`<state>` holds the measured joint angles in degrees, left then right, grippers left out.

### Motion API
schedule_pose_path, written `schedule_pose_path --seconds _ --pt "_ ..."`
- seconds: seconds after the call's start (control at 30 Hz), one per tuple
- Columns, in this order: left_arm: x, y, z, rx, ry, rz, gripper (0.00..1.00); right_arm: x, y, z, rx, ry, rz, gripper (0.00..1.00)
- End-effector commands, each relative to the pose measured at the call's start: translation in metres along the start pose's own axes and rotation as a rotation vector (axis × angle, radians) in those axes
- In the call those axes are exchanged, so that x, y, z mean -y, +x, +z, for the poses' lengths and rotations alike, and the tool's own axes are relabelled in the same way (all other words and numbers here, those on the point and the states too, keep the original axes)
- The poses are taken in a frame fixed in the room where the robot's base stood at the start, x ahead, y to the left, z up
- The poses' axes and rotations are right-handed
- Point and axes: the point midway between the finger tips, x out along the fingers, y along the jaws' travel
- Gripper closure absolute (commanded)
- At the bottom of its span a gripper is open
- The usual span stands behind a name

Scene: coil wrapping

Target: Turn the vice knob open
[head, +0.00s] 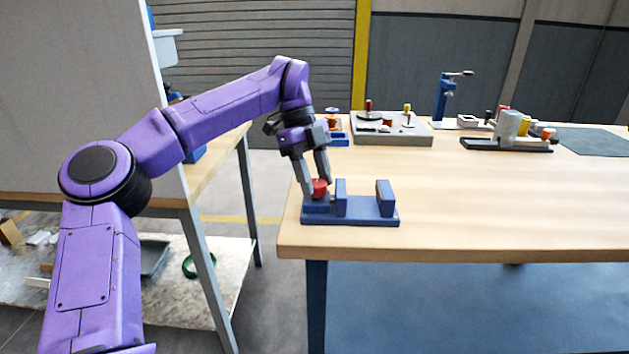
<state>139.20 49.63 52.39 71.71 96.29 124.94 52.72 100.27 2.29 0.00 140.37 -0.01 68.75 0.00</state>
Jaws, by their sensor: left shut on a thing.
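The blue vice (362,216) sits near the front left corner of the wooden table. Its two upright jaws stand apart with an open gap between them. The red knob (320,187) is at the left end of the vice. My left gripper (315,190) reaches down from above and is shut on the red knob, one finger on each side; the fingers partly hide the knob. My right gripper is not in view.
A grey board with knobs (390,128), a blue post with a crank (446,98) and a grey fixture (508,135) stand at the back of the table (480,200). The table's middle and front right are clear. A shelf unit stands on the left.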

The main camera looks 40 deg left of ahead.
Motion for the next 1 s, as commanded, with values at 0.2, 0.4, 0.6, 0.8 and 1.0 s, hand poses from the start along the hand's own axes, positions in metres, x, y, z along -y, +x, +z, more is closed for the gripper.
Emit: schedule_pose_path --seconds 0.2,0.4,0.6,0.8,1.0 --pt "0.0 0.001 0.001 0.0 -0.004 0.002 0.87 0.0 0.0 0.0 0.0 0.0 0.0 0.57" --pt "0.0 0.001 0.001 0.0 -0.003 0.001 0.31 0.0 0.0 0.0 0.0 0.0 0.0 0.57" --pt "0.0 0.0 0.0 0.0 -0.001 0.001 0.31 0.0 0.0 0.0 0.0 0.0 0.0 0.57" --pt "0.0 0.0 0.0 0.0 0.0 0.001 0.31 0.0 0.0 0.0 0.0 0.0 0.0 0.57" --pt "0.0 -0.013 -0.002 0.0 0.0 0.0 0.31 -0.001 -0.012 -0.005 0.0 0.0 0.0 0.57"
